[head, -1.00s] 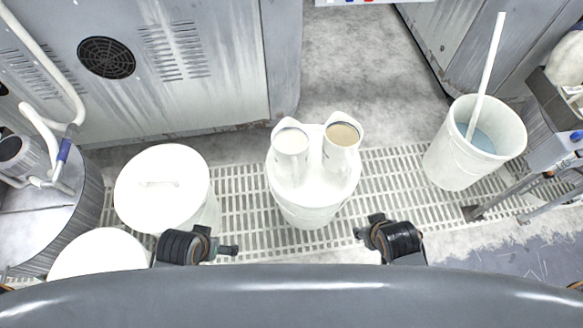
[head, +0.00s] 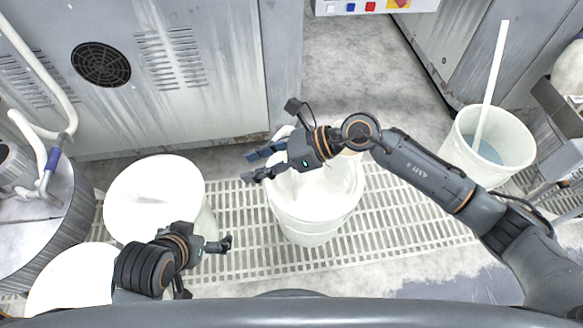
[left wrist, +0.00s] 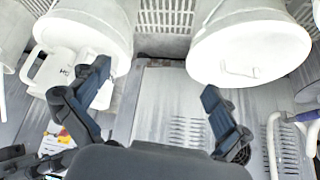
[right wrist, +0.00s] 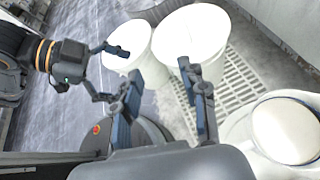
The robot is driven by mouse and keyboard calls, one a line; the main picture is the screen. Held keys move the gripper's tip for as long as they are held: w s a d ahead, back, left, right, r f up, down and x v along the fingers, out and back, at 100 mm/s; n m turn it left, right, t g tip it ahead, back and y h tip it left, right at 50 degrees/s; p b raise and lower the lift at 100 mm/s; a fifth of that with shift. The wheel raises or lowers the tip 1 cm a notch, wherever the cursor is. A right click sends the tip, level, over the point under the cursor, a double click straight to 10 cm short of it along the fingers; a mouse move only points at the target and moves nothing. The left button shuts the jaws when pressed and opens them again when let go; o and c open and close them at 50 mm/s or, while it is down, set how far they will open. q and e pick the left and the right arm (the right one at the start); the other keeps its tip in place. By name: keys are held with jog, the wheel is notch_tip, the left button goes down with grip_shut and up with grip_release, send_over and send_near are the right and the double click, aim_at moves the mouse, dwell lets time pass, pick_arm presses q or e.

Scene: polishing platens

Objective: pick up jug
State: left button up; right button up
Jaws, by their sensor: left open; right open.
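Two white jugs stand on the lid of the middle white bucket (head: 310,228). The left jug (head: 284,131) is partly hidden by my right gripper; the right jug (head: 347,172) is partly covered by my right arm. A jug with cream-coloured contents (right wrist: 288,130) shows at the lower right of the right wrist view. A jug with a handle (left wrist: 57,72) shows at the left of the left wrist view, partly behind a finger. My right gripper (head: 248,166) is open and empty above the jugs, pointing left. My left gripper (head: 207,264) is open and empty, left of the middle bucket.
Two white lidded buckets (head: 150,190) stand at the left. An open bucket (head: 447,152) with bluish liquid and a white stick (head: 492,80) is at the right. A grey machine cabinet (head: 190,75) stands behind. Grating (head: 400,215) lies clear right of the middle bucket.

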jog(key=w+d+f+n+h, duration=0.2)
jog(key=d+f+h, duration=0.1)
jog(key=d+f, duration=0.15)
jog(key=n+h, duration=0.1)
jog(key=h, duration=0.4)
send_near(295, 194)
jog(key=b+x, duration=0.1)
jog(key=x, duration=0.3)
jog(key=b+x, duration=0.1)
jog(key=x, duration=0.2)
jog(key=w+d+b+x, duration=0.1)
jog(key=x, duration=0.3)
jog(key=shift+a+f+b, duration=0.1)
jog(key=shift+f+b, duration=0.2)
jog(key=shift+f, duration=0.4)
pick_arm(q)
jog(key=w+d+r+t+h, duration=0.3)
jog(key=w+d+r+t, duration=0.2)
jog(key=w+r+t, duration=0.4)
notch_tip(295, 194, up, 4)
jog(key=shift+w+f+t, duration=0.2)
jog(key=shift+w+t, duration=0.2)
jog(key=shift+w, duration=0.75)
pick_arm(e)
jog(key=shift+c, duration=0.3)
grip_shut()
jog(key=shift+a+r, duration=0.15)
jog(key=shift+r, duration=0.05)
